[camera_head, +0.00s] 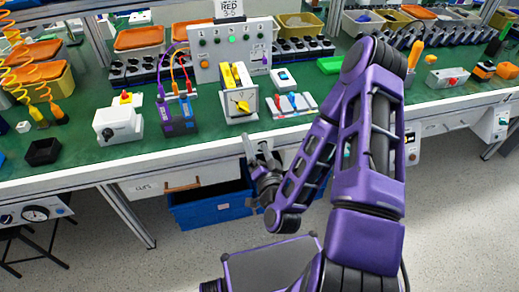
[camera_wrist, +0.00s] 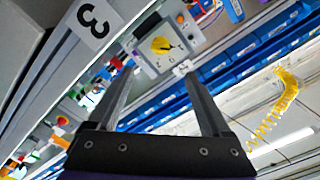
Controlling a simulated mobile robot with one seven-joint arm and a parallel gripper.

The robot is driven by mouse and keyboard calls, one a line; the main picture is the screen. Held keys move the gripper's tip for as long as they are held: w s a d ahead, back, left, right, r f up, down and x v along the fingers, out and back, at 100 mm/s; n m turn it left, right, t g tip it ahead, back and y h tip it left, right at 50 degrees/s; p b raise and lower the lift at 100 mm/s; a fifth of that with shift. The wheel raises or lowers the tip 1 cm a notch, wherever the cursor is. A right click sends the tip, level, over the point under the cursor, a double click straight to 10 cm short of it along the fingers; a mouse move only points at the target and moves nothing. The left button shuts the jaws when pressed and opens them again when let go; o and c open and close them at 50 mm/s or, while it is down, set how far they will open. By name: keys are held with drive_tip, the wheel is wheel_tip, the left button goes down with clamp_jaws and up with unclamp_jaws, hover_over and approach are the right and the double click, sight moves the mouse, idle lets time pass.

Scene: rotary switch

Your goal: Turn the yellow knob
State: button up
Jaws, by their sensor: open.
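The yellow knob (camera_head: 239,104) is on the pale front face of a small box (camera_head: 251,112) near the front edge of the green bench top. In the wrist view a yellow knob (camera_wrist: 162,45) shows on a grey panel, above and between the fingertips in the picture. My gripper (camera_head: 259,143) is in front of the bench edge, below and slightly right of the knob in the head view. In the wrist view my gripper (camera_wrist: 157,80) has its two fingers spread, with nothing between them. It is apart from the knob.
A purple device (camera_head: 178,116) with cables stands left of the knob box, and a white box (camera_head: 119,121) stands further left. A tray of coloured pieces (camera_head: 292,105) lies to the right. A control panel (camera_head: 233,50) stands behind. A blue bin (camera_head: 212,206) is under the bench.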

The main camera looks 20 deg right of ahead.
drive_tip(key=shift+s+r+p, duration=0.1)
drive_tip(key=shift+s+p, duration=0.85)
drive_tip(key=shift+s, duration=0.65)
